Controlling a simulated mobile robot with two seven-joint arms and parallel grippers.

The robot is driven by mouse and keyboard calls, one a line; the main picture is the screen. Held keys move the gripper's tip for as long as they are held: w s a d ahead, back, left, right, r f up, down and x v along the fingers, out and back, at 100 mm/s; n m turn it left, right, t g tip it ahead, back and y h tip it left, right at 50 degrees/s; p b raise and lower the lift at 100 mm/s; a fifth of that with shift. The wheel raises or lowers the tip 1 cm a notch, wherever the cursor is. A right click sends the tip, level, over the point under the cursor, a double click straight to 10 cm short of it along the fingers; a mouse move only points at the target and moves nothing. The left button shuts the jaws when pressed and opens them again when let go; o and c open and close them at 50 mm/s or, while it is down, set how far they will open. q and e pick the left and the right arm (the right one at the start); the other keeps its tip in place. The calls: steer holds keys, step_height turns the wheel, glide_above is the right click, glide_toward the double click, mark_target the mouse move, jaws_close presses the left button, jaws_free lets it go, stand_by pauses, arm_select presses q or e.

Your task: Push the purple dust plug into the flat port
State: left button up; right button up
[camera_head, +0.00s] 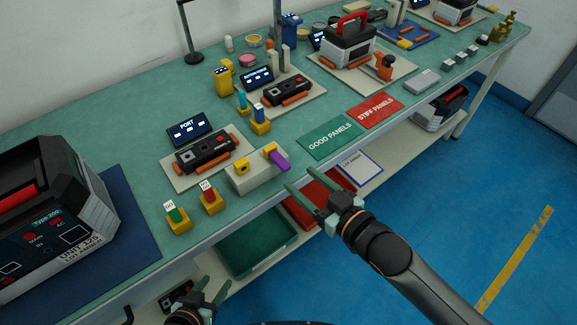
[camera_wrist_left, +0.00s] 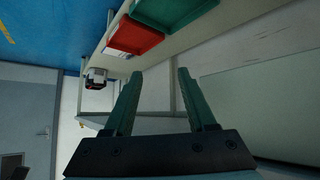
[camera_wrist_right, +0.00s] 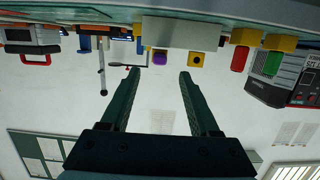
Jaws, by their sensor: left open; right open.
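The purple dust plug (camera_head: 279,162) sticks out from a yellow piece on the right of a cream block (camera_head: 243,183) at the bench's front edge. It also shows in the right wrist view (camera_wrist_right: 160,57), upside down. Behind the block is a black panel (camera_head: 212,151) with several ports and orange side strips; which port is flat I cannot tell. My right gripper (camera_head: 304,178) is open and empty, in front of the bench edge, right of the plug; its fingers (camera_wrist_right: 160,73) point toward it. My left gripper (camera_head: 213,283) is open and empty, low in front of the bench.
Green (camera_head: 174,214) and red (camera_head: 209,194) plugs stand in yellow holders left of the block. A PORT display (camera_head: 190,128) stands behind the panel. Green (camera_head: 330,139) and red (camera_head: 375,110) mats lie to the right. A lower shelf holds green (camera_head: 258,252) and red trays.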

mark_target(287, 168)
steer(key=x, duration=0.8)
jaws_close()
stand_by(0.9)
stand_by(1.2)
